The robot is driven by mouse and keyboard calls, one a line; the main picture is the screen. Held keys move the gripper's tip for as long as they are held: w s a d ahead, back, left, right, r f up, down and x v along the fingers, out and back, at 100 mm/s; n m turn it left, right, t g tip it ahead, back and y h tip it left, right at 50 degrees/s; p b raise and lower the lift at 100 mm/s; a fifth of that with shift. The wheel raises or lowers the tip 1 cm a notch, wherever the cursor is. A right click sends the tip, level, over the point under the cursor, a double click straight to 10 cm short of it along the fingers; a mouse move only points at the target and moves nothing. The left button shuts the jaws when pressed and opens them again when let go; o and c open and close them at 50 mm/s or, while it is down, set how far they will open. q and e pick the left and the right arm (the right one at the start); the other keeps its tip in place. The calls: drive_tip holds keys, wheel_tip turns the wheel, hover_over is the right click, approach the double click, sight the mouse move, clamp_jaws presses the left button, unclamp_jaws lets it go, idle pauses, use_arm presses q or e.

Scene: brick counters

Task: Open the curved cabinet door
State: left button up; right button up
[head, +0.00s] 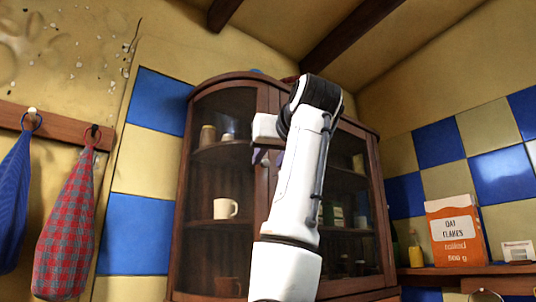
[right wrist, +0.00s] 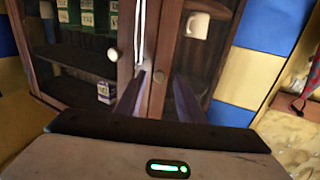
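The dark wood cabinet (head: 262,195) has a curved front and glass doors, and it stands against the tiled wall. Its left curved door (head: 222,190) looks shut. My right gripper (head: 264,158) is at the middle frame of the cabinet, partly hidden by my own arm. In the right wrist view, which looks turned over, its two fingers (right wrist: 160,80) are apart and point at the door frames. A small round knob (right wrist: 158,76) shows between the fingertips; contact cannot be told. My left gripper is out of view.
A white mug (head: 225,208) stands on a shelf behind the left glass. Cloths (head: 66,230) hang from a rail on the left wall. An orange oat flakes box (head: 457,232) stands on a shelf at right. Room left of the cabinet front looks free.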

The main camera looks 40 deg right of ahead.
drive_tip(key=shift+x, duration=0.85)
clamp_jaws()
drive_tip(key=shift+s+a, duration=0.1)
drive_tip(key=shift+s, duration=0.05)
